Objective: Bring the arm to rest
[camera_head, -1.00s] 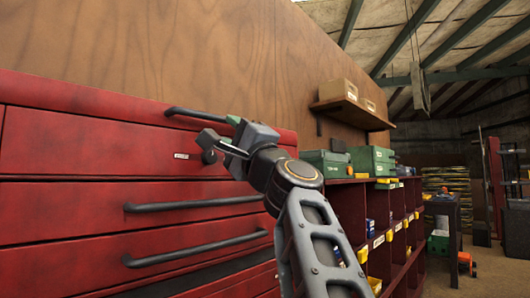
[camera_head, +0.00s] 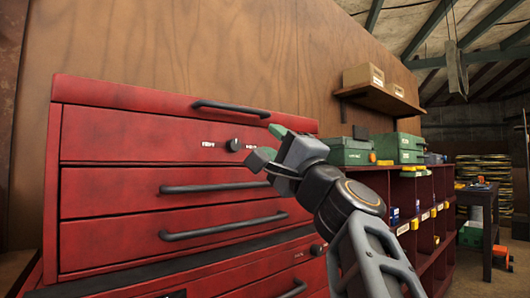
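My gripper (camera_head: 268,145) is at the end of my raised arm, in front of the upper right part of the red tool chest (camera_head: 110,180). Its two fingers are apart, one with a green tip, and I see nothing between them. The arm reaches up from the lower right of the picture. The gripper hides part of the top drawer's right side. A round black knob (camera_head: 233,145) with small labels shows just left of the fingers. I cannot tell whether the gripper touches the chest.
Several drawers have dark bar handles, such as the upper drawer handle (camera_head: 215,187). A red shelf unit (camera_head: 408,195) with green cases (camera_head: 400,147) on top stands to the right. A wall shelf (camera_head: 380,100) holds boxes. A dark table (camera_head: 482,197) stands farther back.

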